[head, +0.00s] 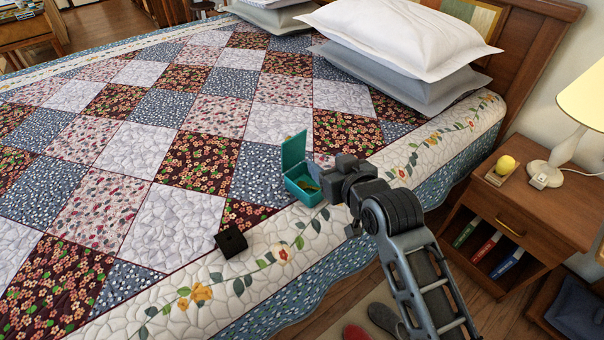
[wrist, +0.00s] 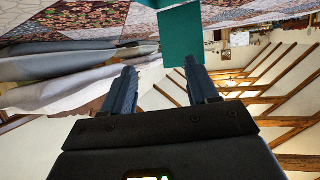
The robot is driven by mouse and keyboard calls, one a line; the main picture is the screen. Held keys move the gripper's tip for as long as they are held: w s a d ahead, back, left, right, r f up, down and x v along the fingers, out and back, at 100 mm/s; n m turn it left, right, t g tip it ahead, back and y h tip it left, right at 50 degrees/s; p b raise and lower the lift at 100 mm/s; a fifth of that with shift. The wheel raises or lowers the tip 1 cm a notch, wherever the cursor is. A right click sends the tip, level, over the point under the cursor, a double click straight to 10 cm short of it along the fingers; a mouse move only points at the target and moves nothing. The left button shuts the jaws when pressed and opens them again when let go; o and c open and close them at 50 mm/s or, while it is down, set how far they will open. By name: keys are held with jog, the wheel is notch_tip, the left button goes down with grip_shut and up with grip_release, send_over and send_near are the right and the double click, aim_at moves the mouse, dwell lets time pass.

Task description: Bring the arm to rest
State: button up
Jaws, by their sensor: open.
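My arm reaches from the lower right over the bed's edge in the head view. My gripper shows in the wrist view (wrist: 160,80) with its two fingers apart and nothing between them. In the head view its fingertips are hard to make out beside a small teal box (head: 303,192). In the wrist view the teal lid (wrist: 187,38) shows beyond the fingers. I cannot tell whether the gripper touches the box.
A black block (head: 231,242) sits on the quilt (head: 150,150) near the front edge. Pillows (head: 395,40) are stacked at the headboard. A nightstand (head: 540,205) at right holds a lamp (head: 560,130), a yellow ball (head: 507,165) and books. Shoes (head: 360,332) lie on the floor.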

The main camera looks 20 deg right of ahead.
dwell(0.3)
jog(key=s+a+f, duration=0.1)
jog(key=s+f, duration=0.1)
jog(key=s, duration=1)
jog(key=s+a+f, duration=0.2)
jog(key=s, duration=1)
jog(key=s+r, duration=0.5)
jog(key=s, duration=0.4)
jog(key=s+r+t, duration=0.1)
jog(key=s+r, duration=0.4)
jog(key=s, duration=0.4)
jog(key=shift+d+r, duration=0.15)
jog(key=shift+d, duration=0.1)
jog(key=shift+s, duration=0.1)
